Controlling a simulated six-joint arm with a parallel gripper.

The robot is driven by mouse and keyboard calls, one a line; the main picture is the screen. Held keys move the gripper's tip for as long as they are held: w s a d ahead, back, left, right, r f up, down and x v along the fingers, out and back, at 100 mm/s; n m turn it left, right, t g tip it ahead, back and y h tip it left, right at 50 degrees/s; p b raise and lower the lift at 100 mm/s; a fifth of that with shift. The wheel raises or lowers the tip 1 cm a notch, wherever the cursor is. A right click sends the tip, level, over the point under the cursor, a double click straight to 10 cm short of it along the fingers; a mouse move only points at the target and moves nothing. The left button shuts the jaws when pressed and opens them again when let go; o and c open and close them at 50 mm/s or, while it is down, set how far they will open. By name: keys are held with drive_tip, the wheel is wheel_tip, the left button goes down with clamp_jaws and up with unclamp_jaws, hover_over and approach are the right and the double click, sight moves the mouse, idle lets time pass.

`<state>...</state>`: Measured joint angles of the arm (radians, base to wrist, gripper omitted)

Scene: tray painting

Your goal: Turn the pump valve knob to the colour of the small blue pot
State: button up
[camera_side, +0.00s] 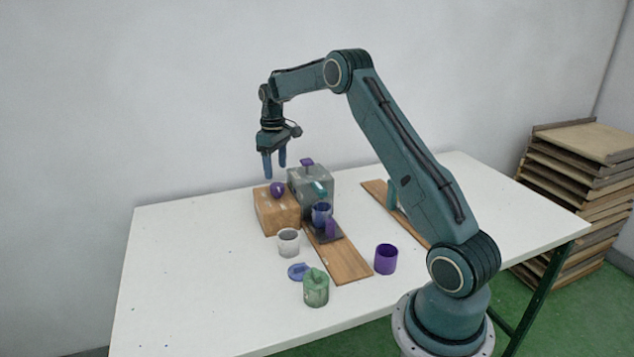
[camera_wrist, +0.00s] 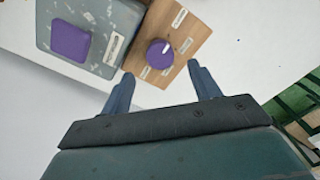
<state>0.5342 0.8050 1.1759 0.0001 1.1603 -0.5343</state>
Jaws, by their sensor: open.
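The purple valve knob (camera_side: 278,189) stands on a wooden block (camera_side: 267,215). In the wrist view the knob (camera_wrist: 157,57) is round, with a white pointer mark towards the upper right. Pale labels surround it; their writing is too small to read. My gripper (camera_side: 275,171) is open and empty, pointing down above the knob. In the wrist view its fingertips (camera_wrist: 161,74) are apart, on either side below the knob. The grey pump box (camera_side: 311,193) has a purple top button (camera_side: 307,162) and a teal spout (camera_side: 319,187). A small blue pot (camera_side: 321,217) stands below the spout.
A whitish pot (camera_side: 288,243), blue lid (camera_side: 298,271), lidded green pot (camera_side: 316,291) and purple pot (camera_side: 385,261) stand in front. The table's left side (camera_side: 180,270) is clear.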

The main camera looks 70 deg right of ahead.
sight(277, 185)
drive_tip(key=shift+f, duration=2.9)
drive_tip(key=c, duration=1)
